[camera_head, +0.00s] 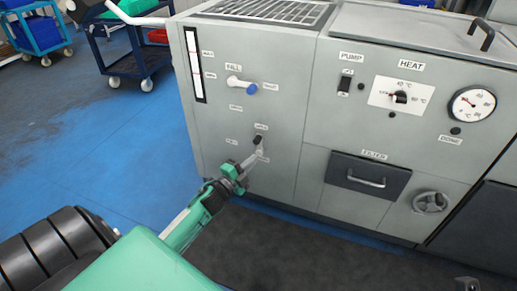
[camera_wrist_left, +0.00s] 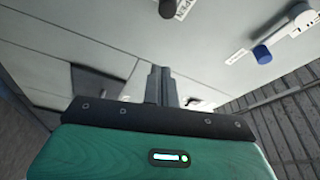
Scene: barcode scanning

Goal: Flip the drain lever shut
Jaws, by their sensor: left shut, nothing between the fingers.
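The drain lever shows in the head view as a black knob (camera_head: 258,139) low on the grey machine's left panel; the rest of it is largely hidden behind my gripper. A dark knob (camera_wrist_left: 167,8), seemingly the same one, shows at the top edge of the left wrist view. My left gripper (camera_head: 258,153) is shut and empty, its fingertips just below the knob and close to the panel. I cannot tell if they touch the lever. The closed fingers (camera_wrist_left: 160,82) also show in the left wrist view.
Above is the white fill lever with a blue end (camera_head: 251,88), also in the left wrist view (camera_wrist_left: 262,54). To the right are the pump switch (camera_head: 344,84), heat dial (camera_head: 399,97), gauge (camera_head: 472,104), filter drawer (camera_head: 368,176) and round handwheel (camera_head: 430,202). Blue floor lies open at left.

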